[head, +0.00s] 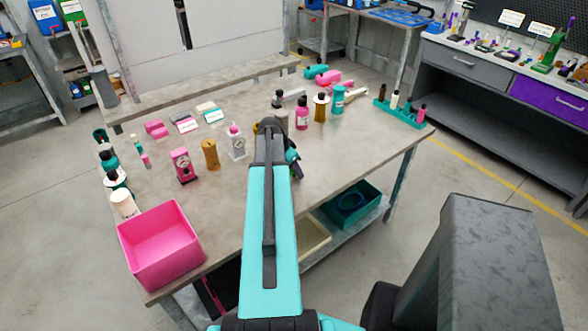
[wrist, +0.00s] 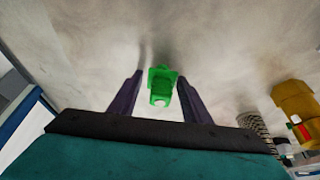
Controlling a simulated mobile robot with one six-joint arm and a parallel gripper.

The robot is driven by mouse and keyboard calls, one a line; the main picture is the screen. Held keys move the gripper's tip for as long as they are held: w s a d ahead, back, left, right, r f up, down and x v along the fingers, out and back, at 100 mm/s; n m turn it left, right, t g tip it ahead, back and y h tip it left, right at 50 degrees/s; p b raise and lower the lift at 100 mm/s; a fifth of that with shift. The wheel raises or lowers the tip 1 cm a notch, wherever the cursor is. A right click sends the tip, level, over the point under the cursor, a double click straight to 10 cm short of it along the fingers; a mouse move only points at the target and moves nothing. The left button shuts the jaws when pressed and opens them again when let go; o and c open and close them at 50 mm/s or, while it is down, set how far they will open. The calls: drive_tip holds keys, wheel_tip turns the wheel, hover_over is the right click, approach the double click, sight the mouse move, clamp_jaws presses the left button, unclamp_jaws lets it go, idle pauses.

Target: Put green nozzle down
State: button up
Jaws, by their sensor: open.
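The green nozzle (wrist: 161,87) shows in the wrist view, on or just above the grey tabletop, with a pale round opening facing the camera. My gripper (wrist: 160,85) has its two dark fingers apart, one on each side of the nozzle. A gap shows between the nozzle and each finger, so neither appears to touch it. In the head view my arm reaches over the table (head: 340,168) and hides the nozzle and the fingertips.
In the wrist view, a yellow part (wrist: 296,103) lies at the right. In the head view, a pink bin (head: 160,250) stands at the table's front left corner. Bottles such as a pink one (head: 302,117) stand behind my arm. A teal rack (head: 400,113) is at the right end.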

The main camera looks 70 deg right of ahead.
drive_tip(key=shift+c, duration=0.5)
drive_tip(key=c, duration=0.9)
drive_tip(key=shift+o, duration=0.2)
drive_tip(key=shift+r, duration=0.15)
drive_tip(key=shift+r+b, duration=0.75)
drive_tip(key=shift+r, duration=0.45)
drive_tip(key=s+a+b, duration=0.1)
drive_tip(key=s+a, duration=0.2)
drive_tip(key=s+a+r+b, duration=0.1)
drive_tip(key=s+a, duration=0.2)
drive_tip(key=s+a+r+b, duration=0.1)
drive_tip(key=s+a+b, duration=0.1)
drive_tip(key=s+a, duration=0.1)
drive_tip(key=shift+s+a, duration=0.25)
drive_tip(key=shift+a, duration=0.25)
drive_tip(key=shift+w+d+f+b, duration=0.15)
drive_tip(key=shift+d+b, duration=0.15)
drive_tip(key=shift+b, duration=0.85)
drive_tip(key=b, duration=0.6)
drive_tip(key=shift+s, duration=0.3)
drive_tip(key=a+b, duration=0.1)
drive_tip(key=b, duration=0.7)
drive_tip(key=shift+s, duration=0.4)
